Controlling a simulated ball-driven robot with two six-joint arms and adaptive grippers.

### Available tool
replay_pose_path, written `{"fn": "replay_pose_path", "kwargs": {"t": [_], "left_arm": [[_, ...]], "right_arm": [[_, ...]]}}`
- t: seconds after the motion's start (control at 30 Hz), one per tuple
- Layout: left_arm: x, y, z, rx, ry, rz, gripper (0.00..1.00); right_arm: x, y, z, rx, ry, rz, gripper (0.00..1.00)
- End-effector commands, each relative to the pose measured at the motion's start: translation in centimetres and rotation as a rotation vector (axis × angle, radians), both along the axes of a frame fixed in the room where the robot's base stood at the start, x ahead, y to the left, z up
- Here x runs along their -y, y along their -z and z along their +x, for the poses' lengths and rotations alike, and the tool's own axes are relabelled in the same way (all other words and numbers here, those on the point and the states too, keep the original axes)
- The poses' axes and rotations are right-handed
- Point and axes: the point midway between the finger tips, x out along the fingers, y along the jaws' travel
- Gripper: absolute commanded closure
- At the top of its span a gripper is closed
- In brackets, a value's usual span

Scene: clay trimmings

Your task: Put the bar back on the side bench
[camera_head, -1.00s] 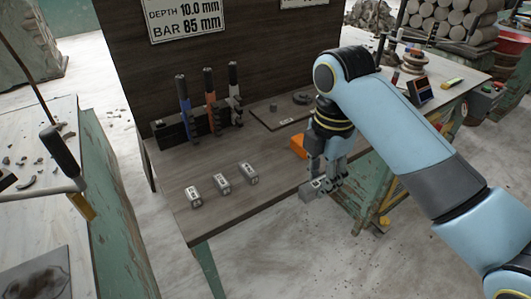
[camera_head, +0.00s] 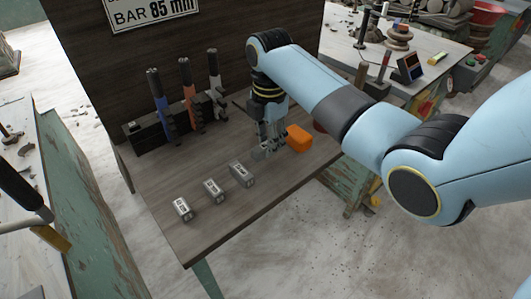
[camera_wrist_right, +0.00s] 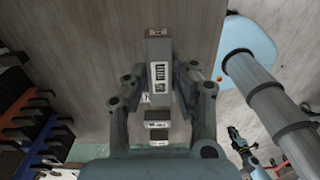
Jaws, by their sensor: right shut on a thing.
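My right gripper (camera_head: 268,143) points down over the wooden bench (camera_head: 220,222). It is shut on a grey bar (camera_head: 261,153), which sits low over the bench top. Whether the bar touches the bench I cannot tell. In the right wrist view the bar (camera_wrist_right: 159,72), with a white label, is between the two fingers (camera_wrist_right: 160,88). Three grey labelled blocks stand in a row near it: a small one (camera_head: 182,209), a middle one (camera_head: 213,191) and a larger one (camera_head: 241,174). What looks like my left gripper (camera_wrist_right: 240,141) shows small in the wrist view, its fingers unclear.
An orange block (camera_head: 298,138) lies just right of the gripper. A rack with blue, orange and grey-handled tools (camera_head: 187,104) stands at the bench's back, below a dark board. A second table (camera_head: 345,52) stands at the right. The bench's front strip is clear.

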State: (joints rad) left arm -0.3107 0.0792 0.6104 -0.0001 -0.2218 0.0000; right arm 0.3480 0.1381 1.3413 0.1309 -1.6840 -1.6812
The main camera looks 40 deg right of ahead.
Motion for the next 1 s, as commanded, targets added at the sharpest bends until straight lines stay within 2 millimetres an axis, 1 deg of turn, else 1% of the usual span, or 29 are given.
{"fn": "replay_pose_path", "kwargs": {"t": [0.03, 0.1, 0.17, 0.23, 0.4, 0.47, 0.87, 0.9, 1.0], "left_arm": [[0.0, 0.2, 0.4, 0.006, 0.0, 0.0, 1.0], [0.0, 0.3, 1.1, 0.015, 0.0, 0.0, 1.0], [0.0, 0.3, 1.6, 0.024, 0.001, -0.001, 1.0], [0.0, 0.3, 2.1, 0.031, 0.001, -0.001, 1.0], [0.0, 0.6, 2.2, 0.033, 0.001, 0.0, 1.0], [0.0, 0.6, 2.1, 0.031, 0.001, 0.0, 1.0], [0.0, 0.8, 1.3, 0.02, 0.0, 0.0, 1.0], [0.0, 0.7, 1.3, 0.02, 0.0, 0.0, 1.0], [0.0, 0.7, 1.3, 0.02, 0.0, 0.0, 1.0]], "right_arm": [[0.1, 0.4, 0.6, 0.0, 0.001, 0.0, 1.0], [0.1, 0.6, 1.2, 0.001, 0.001, -0.001, 1.0], [0.2, 0.8, 1.4, 0.001, 0.001, -0.001, 1.0], [0.2, 1.4, 1.4, -0.001, 0.001, 0.0, 1.0], [0.2, 4.0, 1.3, -0.001, 0.0, 0.0, 1.0], [0.2, 4.5, 1.3, 0.0, 0.0, 0.0, 1.0], [0.1, 5.1, 1.3, 0.001, 0.0, 0.0, 1.0], [0.1, 5.1, 1.3, 0.0, 0.0, 0.0, 0.7], [0.1, 5.1, 1.3, 0.0, 0.0, 0.0, 0.56]]}}
